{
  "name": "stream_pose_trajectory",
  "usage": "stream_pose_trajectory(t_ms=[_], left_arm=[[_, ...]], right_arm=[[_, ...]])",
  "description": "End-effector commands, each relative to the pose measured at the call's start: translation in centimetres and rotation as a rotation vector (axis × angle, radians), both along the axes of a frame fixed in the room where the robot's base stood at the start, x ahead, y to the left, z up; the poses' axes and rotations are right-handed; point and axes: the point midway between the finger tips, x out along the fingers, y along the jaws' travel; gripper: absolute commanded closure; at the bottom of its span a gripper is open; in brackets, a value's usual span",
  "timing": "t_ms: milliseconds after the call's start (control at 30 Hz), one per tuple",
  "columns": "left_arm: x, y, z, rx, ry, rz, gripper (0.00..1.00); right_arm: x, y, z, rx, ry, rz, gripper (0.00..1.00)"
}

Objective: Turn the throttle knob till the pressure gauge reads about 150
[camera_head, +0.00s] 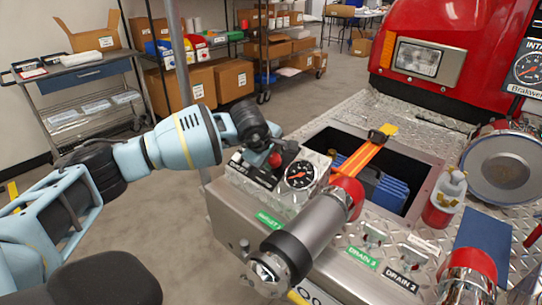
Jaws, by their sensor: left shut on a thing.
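The throttle knob (275,160), small and red, is on the sloped metal control panel. My left gripper (271,148) reaches in from the left and is shut on the knob, its dark fingers hiding part of it. The pressure gauge (300,175), a round black dial with a pale rim, is just right of and below the knob. Its numbers and exact reading are too small to tell. My right gripper is not in view.
A silver pipe fitting with a red collar (347,190) stands in front of the gauge. An open recess with blue items (385,190) and an orange strap lies to the right. A red bottle (444,198) stands farther right. Shelves and boxes are behind, across open floor.

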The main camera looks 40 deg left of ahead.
Motion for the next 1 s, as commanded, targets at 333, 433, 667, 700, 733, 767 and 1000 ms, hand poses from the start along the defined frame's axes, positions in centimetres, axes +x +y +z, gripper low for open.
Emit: stream_pose_trajectory(t_ms=[333,433,667,700,733,767,1000], left_arm=[[-0.08,-0.07,-0.01,0.165,-0.014,-0.279,0.84],[-0.09,-0.03,-0.04,0.207,-0.017,-0.351,0.84],[-0.11,0.00,-0.06,0.287,-0.022,-0.483,0.84],[-0.11,0.00,-0.06,0.297,-0.023,-0.501,0.84],[-0.11,-0.01,-0.06,0.305,-0.024,-0.513,0.84],[-0.11,0.00,-0.07,0.310,-0.025,-0.523,0.84],[-0.13,0.00,-0.11,0.345,-0.026,-0.581,0.84]], right_arm=[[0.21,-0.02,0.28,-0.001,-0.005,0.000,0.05],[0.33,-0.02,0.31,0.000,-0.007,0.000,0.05],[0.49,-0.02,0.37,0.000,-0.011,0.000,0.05],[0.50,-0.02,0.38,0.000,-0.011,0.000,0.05],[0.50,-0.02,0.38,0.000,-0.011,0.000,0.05],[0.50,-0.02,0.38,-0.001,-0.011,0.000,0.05],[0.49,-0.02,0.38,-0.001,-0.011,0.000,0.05]])
